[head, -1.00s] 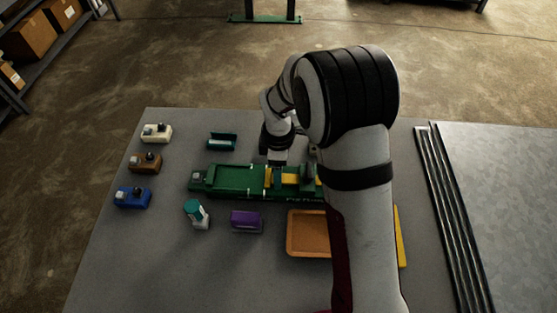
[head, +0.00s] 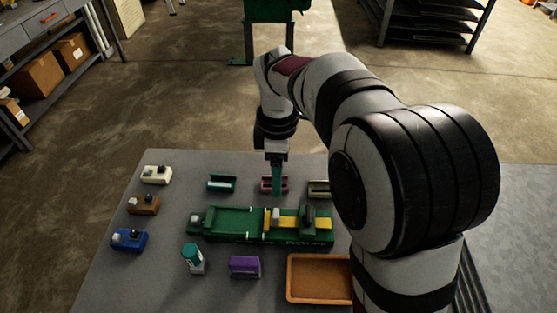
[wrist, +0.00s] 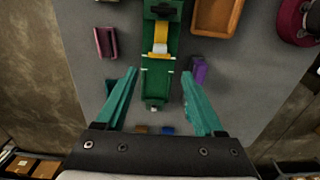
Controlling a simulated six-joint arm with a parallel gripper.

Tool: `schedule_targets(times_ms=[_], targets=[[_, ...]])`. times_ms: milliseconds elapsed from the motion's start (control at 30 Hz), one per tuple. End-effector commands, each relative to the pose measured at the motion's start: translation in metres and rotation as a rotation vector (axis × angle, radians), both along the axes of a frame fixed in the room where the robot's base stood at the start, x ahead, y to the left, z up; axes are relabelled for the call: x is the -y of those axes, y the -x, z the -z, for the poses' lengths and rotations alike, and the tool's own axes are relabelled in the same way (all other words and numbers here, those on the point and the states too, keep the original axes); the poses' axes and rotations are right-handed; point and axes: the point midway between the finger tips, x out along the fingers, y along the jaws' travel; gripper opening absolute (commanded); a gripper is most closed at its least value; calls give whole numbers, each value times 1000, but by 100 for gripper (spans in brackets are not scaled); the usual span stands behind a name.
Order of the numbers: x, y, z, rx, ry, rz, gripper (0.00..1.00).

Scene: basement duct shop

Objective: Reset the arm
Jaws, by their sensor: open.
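My gripper (head: 276,178) is open and empty, pointing down above the back of the table near a pink open holder (head: 268,186). In the wrist view its two teal fingers (wrist: 158,104) are spread wide with nothing between the tips. The green fixture (head: 230,221) with a yellow section lies below on the table, in front of the gripper in the head view. It also shows in the wrist view (wrist: 156,80), apart from the fingers. My arm hides the table's right part in the head view.
White (head: 155,175), brown (head: 143,205) and blue (head: 128,240) blocks stand along the table's left side. A teal holder (head: 221,183), a teal-capped item (head: 192,257), a purple block (head: 244,267) and an orange tray (head: 318,299) surround the fixture.

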Motion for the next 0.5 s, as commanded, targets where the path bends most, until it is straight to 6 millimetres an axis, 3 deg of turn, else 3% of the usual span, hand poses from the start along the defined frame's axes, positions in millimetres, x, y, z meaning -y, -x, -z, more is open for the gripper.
schedule_targets(times_ms=[167, 233, 367, 400, 500], targets=[[6, 7, -5, 0, -5, 61, 70], [24, 33, -18, -8, -21, 284, 70], [67, 125, -36, -53, -62, 999, 70], [76, 154, -34, -73, -70, 1218, 70], [87, 213, -22, -123, -83, 1675, 70]])
